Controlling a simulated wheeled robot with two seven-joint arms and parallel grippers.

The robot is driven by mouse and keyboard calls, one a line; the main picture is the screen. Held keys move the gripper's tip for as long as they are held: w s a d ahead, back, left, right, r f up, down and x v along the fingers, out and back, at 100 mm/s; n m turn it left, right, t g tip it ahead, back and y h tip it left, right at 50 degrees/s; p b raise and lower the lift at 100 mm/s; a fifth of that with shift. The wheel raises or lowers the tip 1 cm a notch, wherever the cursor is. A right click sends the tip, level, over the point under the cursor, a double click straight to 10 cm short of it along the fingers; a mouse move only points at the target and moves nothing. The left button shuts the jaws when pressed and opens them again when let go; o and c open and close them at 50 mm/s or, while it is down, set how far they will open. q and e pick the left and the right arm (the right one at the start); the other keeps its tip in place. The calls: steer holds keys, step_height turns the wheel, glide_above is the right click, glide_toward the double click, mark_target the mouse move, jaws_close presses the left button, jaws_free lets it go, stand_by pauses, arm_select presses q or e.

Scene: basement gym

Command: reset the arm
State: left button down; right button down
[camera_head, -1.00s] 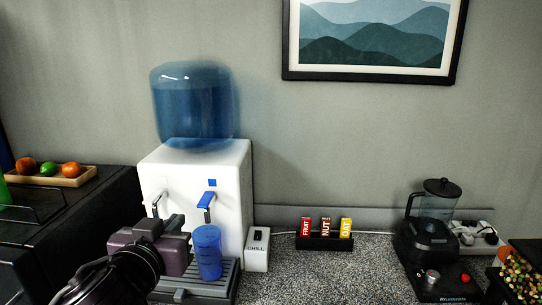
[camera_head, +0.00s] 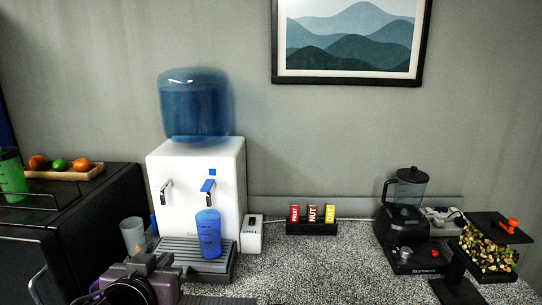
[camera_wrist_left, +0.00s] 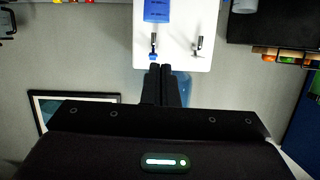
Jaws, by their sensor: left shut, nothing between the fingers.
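My left gripper (camera_head: 138,284) is low at the bottom left of the head view, in front of the water dispenser (camera_head: 203,180). In the left wrist view its two dark fingers (camera_wrist_left: 163,72) are together with nothing between them. A blue translucent cup (camera_head: 209,236) stands upright on the dispenser's drip tray (camera_head: 185,249), below the blue-handled tap (camera_head: 208,187), apart from the gripper. The wrist view looks upside down and shows the dispenser front (camera_wrist_left: 180,42) and the blue cup (camera_wrist_left: 158,10) at its top. My right gripper is not in view.
A clear cup (camera_head: 133,236) stands left of the dispenser. A small white switch box (camera_head: 252,234), a snack-bar holder (camera_head: 312,229) and a black blender (camera_head: 407,222) stand to the right. The mid-front counter is clear.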

arm_select(q)
steer(key=s+f+m+g, duration=0.1)
steer(key=s+f+g, duration=0.4)
steer(key=s+f, duration=0.6)
steer(key=s+f+g, duration=0.6)
steer(key=s+f, duration=0.1)
steer(key=f, duration=0.7)
steer(key=s+f+g, duration=0.1)
steer(key=s+f, duration=0.2)
steer(key=f, duration=3)
steer(key=s+a+f, duration=0.2)
steer(key=s+f, duration=0.6)
steer(key=s, duration=0.1)
steer(key=s+a+f+m+g, duration=0.1)
steer(key=s+a+f, duration=0.1)
steer(key=s+f, duration=0.6)
steer(key=shift+s+g, duration=0.3)
steer(key=shift+s, duration=0.65)
